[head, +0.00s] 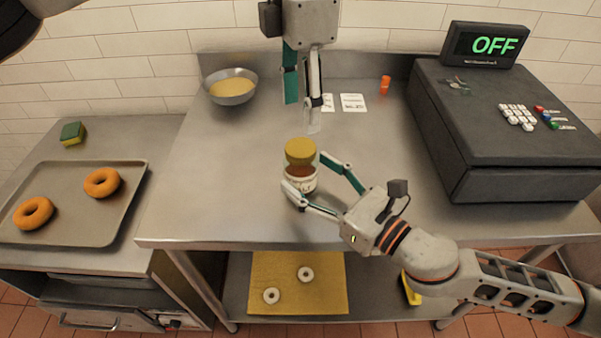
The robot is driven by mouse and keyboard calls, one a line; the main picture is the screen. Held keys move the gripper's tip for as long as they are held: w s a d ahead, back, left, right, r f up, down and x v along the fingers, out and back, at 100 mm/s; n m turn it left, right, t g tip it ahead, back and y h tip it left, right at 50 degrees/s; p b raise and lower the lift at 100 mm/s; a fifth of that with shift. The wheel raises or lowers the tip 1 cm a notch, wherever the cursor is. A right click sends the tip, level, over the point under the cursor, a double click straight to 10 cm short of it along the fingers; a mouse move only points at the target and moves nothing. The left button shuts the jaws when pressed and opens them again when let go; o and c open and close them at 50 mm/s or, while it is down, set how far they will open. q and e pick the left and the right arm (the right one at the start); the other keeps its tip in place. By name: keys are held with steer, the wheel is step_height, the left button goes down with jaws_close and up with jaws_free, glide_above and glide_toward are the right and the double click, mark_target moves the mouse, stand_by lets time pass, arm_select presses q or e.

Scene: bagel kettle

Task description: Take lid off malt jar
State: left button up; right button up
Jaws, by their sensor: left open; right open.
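The malt jar (301,182) stands upright on the steel table, a clear jar with a white label and brown contents. Its yellow-brown lid (300,150) is on top. My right gripper (303,172) is open at the jar, with one finger in front of it and the other at its right side; whether the fingers touch the glass I cannot tell. My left gripper (302,102) is open and empty, pointing down above and behind the lid, apart from it.
A bowl of yellow contents (231,88) stands back left. White cards (352,103) and a small orange bottle (385,84) lie behind. A dark machine with an OFF display (487,45) fills the right. A tray (122,203) with two bagels is left. The table left of the jar is clear.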

mark_target(312, 176)
steer(key=shift+x, duration=1.65)
